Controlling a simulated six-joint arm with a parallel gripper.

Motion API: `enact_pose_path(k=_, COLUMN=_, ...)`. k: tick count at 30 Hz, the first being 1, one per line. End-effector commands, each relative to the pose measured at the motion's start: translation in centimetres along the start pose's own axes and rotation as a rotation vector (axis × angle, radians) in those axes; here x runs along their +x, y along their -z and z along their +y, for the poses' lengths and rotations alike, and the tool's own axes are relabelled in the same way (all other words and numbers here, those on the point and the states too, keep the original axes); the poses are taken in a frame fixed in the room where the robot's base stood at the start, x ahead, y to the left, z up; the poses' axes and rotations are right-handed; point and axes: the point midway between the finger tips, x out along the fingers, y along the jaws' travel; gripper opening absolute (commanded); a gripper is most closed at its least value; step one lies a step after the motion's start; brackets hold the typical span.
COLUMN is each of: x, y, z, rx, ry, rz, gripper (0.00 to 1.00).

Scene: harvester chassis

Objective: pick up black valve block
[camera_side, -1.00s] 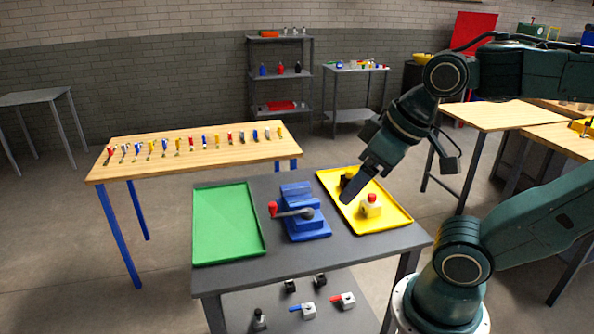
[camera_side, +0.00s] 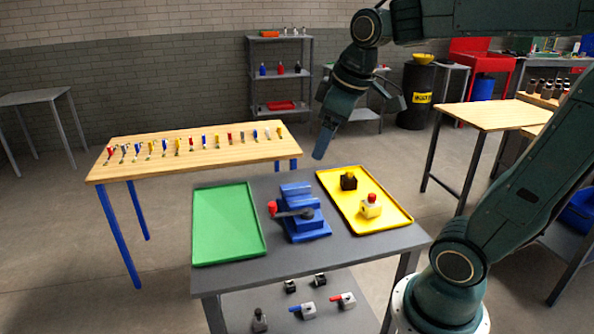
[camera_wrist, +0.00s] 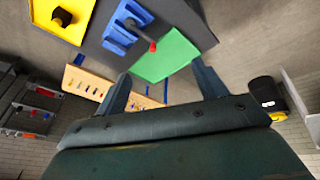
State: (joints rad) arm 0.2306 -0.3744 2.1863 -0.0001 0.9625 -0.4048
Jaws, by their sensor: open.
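A blue vise (camera_side: 303,213) with a red-ended handle stands mid-table. An empty green tray (camera_side: 228,223) lies left of it. A wooden bench (camera_side: 190,150) with a row of small tools stands behind. Several small valves rest on the shelf below.

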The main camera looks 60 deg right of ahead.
Motion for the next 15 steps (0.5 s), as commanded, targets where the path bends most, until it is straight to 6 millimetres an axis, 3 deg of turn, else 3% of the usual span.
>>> enact_pose_path(k=7, x=2.0, y=3.0, z=5.5, rx=-0.085, ry=-0.003, rz=-0.075, gripper=0.71)
enact_pose_path(k=15, x=5.0, y=4.7, z=12.1, rx=-0.182, ry=0.017, rz=-0.149, gripper=0.71)
